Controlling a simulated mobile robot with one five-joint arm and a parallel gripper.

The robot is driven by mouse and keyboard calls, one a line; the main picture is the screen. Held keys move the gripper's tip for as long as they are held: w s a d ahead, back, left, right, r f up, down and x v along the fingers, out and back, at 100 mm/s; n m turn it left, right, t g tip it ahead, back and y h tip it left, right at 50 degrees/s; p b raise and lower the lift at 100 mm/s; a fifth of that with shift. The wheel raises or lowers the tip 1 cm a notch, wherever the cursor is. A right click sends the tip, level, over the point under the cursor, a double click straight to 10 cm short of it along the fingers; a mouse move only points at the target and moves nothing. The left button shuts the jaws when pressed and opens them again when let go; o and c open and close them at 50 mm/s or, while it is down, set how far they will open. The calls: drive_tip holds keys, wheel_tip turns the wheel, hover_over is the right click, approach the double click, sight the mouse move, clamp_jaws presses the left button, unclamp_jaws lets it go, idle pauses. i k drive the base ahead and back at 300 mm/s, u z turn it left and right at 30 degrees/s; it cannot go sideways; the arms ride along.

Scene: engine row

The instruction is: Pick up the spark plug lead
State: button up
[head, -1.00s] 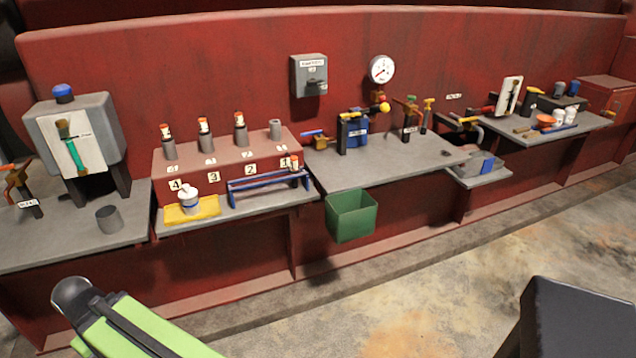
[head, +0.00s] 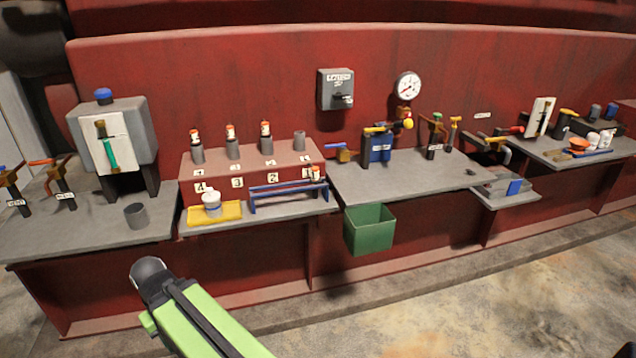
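I cannot say for certain which piece is the spark plug lead. A small white-and-orange capped piece (head: 315,173) stands at the right end of a blue rail (head: 288,189), in front of the red engine block (head: 285,157). Three grey posts with similar white-and-orange caps (head: 231,133) stand on top of the block. A fourth grey post (head: 299,141) at the right has no such cap. Number tags run along the block's front. My green arm shows at the bottom left, well in front of the bench and apart from these pieces. My gripper's fingertips are not visible.
A yellow tray (head: 230,214) with a white-topped pot (head: 211,202) is left of the rail. A green bin (head: 369,230) hangs off the bench front. A grey cup (head: 136,216) stands at left. Floor in front is open.

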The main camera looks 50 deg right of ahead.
sight(315, 179)
drive_tip(key=z, duration=0.05)
drive_tip(key=i, duration=0.95)
drive_tip(key=u, duration=0.05)
